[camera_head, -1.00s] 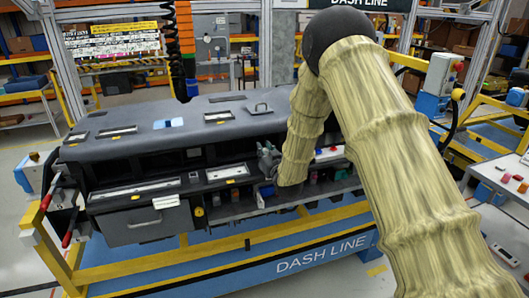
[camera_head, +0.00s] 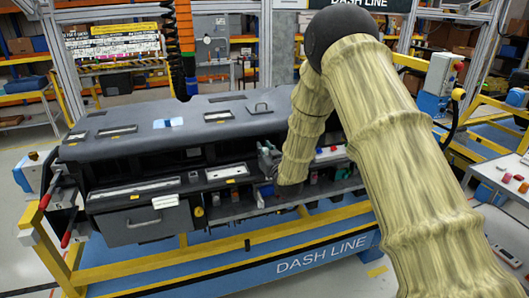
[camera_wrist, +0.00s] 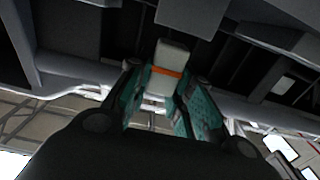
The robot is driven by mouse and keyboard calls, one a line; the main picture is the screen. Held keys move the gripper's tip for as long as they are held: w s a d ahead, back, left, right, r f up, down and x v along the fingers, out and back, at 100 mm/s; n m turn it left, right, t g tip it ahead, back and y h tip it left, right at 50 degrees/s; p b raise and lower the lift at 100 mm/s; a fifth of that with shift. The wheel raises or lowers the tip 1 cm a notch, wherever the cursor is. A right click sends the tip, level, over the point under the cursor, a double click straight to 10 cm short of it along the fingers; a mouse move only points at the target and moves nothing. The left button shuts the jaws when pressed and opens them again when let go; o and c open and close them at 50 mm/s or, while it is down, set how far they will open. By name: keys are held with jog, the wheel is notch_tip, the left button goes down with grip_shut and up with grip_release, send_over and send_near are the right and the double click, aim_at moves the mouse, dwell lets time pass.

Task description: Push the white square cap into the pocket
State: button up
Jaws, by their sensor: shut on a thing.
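In the wrist view, my gripper (camera_wrist: 160,92) has its teal fingers on either side of a pale white blocky piece, which I take to be the white square cap (camera_wrist: 171,54). An orange band crosses the piece. My gripper is shut on it. The piece points up towards the dark underside of the dashboard module. In the head view, my gripper (camera_head: 267,158) shows small and grey at the front of the dashboard module (camera_head: 225,120), left of my sleeved forearm. The cap cannot be made out there. I cannot pick out the pocket in either view.
Dark panels and beams (camera_wrist: 235,50) lie close around the held piece. The module stands on a blue and yellow frame (camera_head: 320,250). A grey drawer-like box (camera_head: 145,222) is at its front left. A side table (camera_head: 500,180) with small parts stands at the right.

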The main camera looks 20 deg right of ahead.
jog(key=shift+f+b, duration=1.1)
jog(key=shift+f, duration=0.25)
dwell(0.4)
jog(key=o, duration=0.9)
jog(key=shift+c, duration=0.2)
jog(key=s, duration=1.2)
jog(key=shift+d, duration=0.25)
